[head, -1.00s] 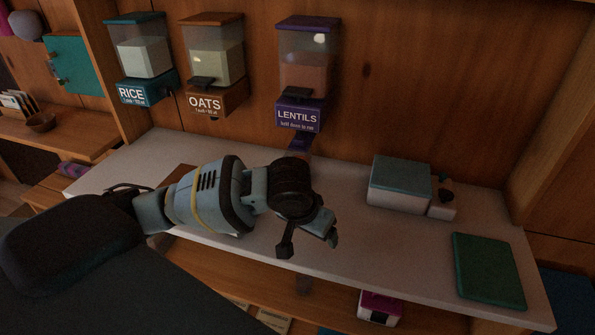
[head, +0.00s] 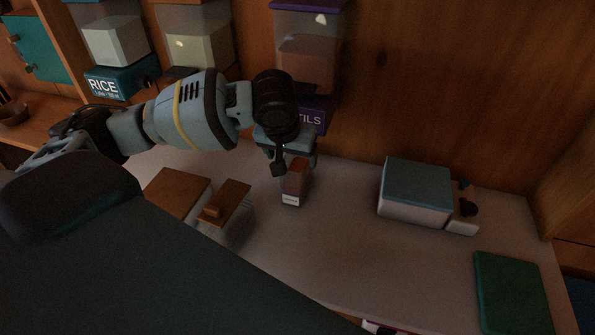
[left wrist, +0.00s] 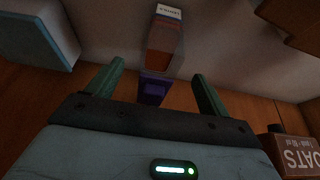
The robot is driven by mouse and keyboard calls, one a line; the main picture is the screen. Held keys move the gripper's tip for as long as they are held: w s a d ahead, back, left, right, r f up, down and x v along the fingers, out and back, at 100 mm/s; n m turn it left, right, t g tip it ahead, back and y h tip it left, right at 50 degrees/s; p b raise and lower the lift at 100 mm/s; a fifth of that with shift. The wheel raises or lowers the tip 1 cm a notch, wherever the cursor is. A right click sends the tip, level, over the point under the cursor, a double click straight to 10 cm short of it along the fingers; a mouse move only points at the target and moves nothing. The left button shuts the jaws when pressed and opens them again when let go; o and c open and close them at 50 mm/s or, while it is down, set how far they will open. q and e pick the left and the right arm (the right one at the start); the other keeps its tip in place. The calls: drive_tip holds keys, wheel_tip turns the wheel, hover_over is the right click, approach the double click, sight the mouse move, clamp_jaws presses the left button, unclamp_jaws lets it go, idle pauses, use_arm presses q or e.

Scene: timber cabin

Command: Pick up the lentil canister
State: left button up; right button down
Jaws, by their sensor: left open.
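The lentil canister (head: 293,183) is a small clear container with reddish contents and a white label low on its front. It stands upright on the white counter below the purple LENTILS dispenser. In the left wrist view the canister (left wrist: 164,42) appears upside down, with a purple top. My left gripper (head: 287,155) is open, just above and in front of the canister in the head view, hiding its top. In the left wrist view the gripper's two green fingers (left wrist: 157,71) are spread, with the purple top between them in the picture. I cannot tell any contact. My right gripper is not in view.
The LENTILS dispenser (head: 307,68) hangs close behind my gripper, with OATS (head: 196,45) and RICE (head: 113,42) dispensers left. A brown-lidded canister (head: 226,202) stands front left.

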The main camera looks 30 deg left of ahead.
sight(295, 185)
use_arm(q)
drive_tip(key=x, duration=0.7)
drive_tip(key=shift+w+a+f, duration=0.25)
drive_tip(key=shift+w, duration=0.05)
drive_tip(key=shift+r, duration=0.1)
clamp_jaws()
idle(0.4)
